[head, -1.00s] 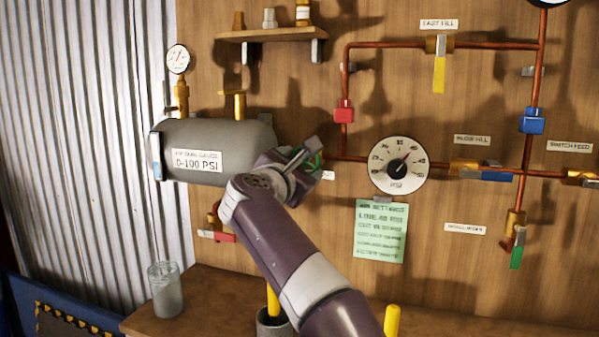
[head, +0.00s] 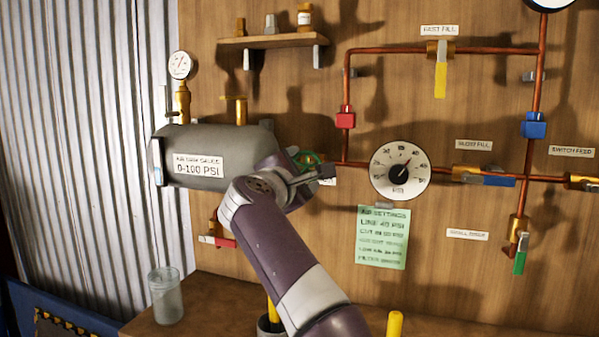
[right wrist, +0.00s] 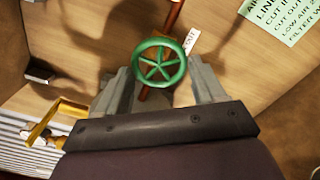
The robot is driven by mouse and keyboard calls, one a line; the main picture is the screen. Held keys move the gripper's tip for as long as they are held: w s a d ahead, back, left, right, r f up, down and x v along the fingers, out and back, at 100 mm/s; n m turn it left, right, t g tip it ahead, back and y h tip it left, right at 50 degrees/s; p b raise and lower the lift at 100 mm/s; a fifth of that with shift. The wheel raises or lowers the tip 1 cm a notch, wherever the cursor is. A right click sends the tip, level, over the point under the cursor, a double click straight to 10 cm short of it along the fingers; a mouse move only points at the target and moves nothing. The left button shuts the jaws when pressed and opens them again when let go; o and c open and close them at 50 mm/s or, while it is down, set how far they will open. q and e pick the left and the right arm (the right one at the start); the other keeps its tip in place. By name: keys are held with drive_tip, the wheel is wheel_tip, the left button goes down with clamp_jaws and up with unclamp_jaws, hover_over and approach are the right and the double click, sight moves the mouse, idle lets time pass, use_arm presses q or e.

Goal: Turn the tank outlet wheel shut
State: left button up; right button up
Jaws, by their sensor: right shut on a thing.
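The tank outlet wheel is a small green spoked handwheel (head: 308,157) on the copper pipe at the right end of the grey tank (head: 225,140). In the head view my right gripper (head: 316,171) is at the wheel, and my wrist hides part of it. In the right wrist view the whole green wheel rim (right wrist: 160,46) shows between the two grey fingers of the right gripper (right wrist: 163,80), which is shut on it. My left gripper is not in view.
A dial gauge (head: 400,170) and a green settings note (head: 382,237) are on the wooden wall right of the wheel. A red-handled valve (head: 223,242) hangs below the tank. A glass jar (head: 166,295) stands on the bench. Copper pipes with coloured valves run right.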

drive_tip(key=o, duration=1)
drive_tip(key=shift+s+f, duration=0.1)
drive_tip(key=shift+s, duration=0.1)
drive_tip(key=b+v, duration=0.5)
drive_tip(key=v, duration=0.7)
drive_tip(key=shift+s+a, duration=0.1)
drive_tip(key=shift+s, duration=0.05)
